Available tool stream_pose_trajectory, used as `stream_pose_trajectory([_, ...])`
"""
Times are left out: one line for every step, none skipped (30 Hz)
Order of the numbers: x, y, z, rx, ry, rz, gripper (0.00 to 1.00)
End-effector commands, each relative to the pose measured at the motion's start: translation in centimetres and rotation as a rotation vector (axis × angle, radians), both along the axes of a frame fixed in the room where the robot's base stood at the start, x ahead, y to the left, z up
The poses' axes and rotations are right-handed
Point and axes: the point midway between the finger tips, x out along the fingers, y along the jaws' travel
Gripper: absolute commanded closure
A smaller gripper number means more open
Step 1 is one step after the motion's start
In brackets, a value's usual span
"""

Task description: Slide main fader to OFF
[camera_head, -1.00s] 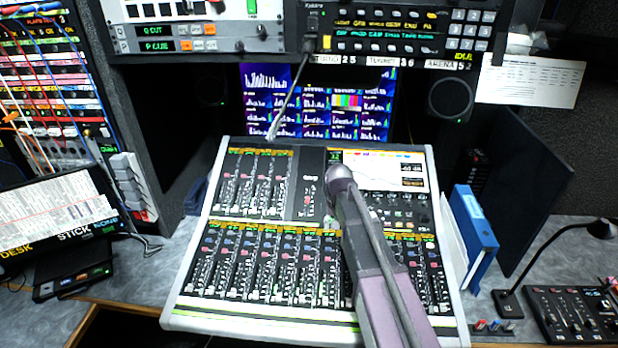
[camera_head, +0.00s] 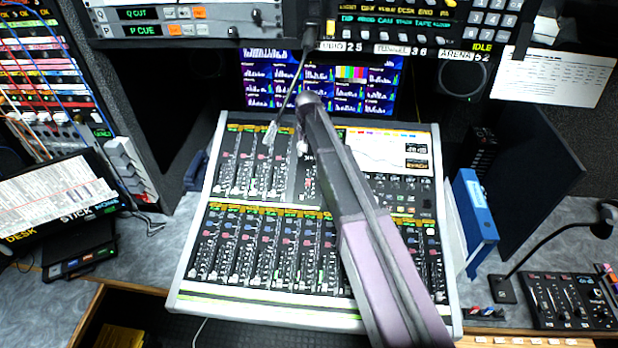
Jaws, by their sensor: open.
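The mixing console (camera_head: 205,240) stands on the desk in the middle of the head view, with two banks of channel strips and their faders. I cannot tell which fader is the main one, nor read its position; labels are too small. My arm (camera_head: 365,220) reaches from the lower right up over the console, hiding part of its right half. My gripper cannot be made out; the far end of the arm hides what lies behind it. A small pale part (camera_head: 302,147) shows beside the arm's upper end, but I cannot tell what it is.
A gooseneck microphone (camera_head: 270,134) hangs from the rack above over the console's upper left bank. A blue binder (camera_head: 475,217) stands right of the console, near a desk lamp-like gooseneck (camera_head: 550,250) and a small panel (camera_head: 570,300). Screens (camera_head: 320,80) fill the back.

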Motion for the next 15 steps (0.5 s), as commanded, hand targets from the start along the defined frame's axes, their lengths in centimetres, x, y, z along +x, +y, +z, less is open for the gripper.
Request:
stream_pose_trajectory([0.0, 0.0, 0.0, 0.000, 0.000, 0.000, 0.43])
stream_pose_trajectory([0.0, 0.0, 0.0, 0.000, 0.000, 0.000, 0.43])
stream_pose_trajectory([0.0, 0.0, 0.0, 0.000, 0.000, 0.000, 0.43])
stream_pose_trajectory([0.0, -0.1, 0.0, 0.000, 0.000, 0.000, 0.43])
stream_pose_trajectory([0.0, -0.1, 0.0, 0.000, 0.000, 0.000, 0.43])
stream_pose_trajectory([0.0, -0.1, -0.1, 0.000, 0.000, -0.001, 0.43])
stream_pose_trajectory([0.0, -0.1, -0.1, 0.000, 0.000, -0.001, 0.43])
stream_pose_trajectory([0.0, -0.1, -0.2, 0.000, 0.000, -0.001, 0.43])
stream_pose_trajectory([0.0, -0.1, -0.3, 0.000, 0.000, -0.001, 0.43])
stream_pose_trajectory([0.0, -0.1, -0.3, 0.000, 0.000, -0.001, 0.43])
stream_pose_trajectory([0.0, -0.1, -0.4, 0.000, 0.000, -0.001, 0.43])
stream_pose_trajectory([0.0, -0.1, -0.6, 0.000, 0.000, -0.001, 0.43])
stream_pose_trajectory([0.0, -0.1, -0.7, 0.000, 0.000, -0.001, 0.43])
stream_pose_trajectory([0.0, -0.1, -0.9, 0.000, 0.000, -0.001, 0.43])
stream_pose_trajectory([0.0, -0.1, -1.1, 0.000, 0.000, -0.001, 0.43])
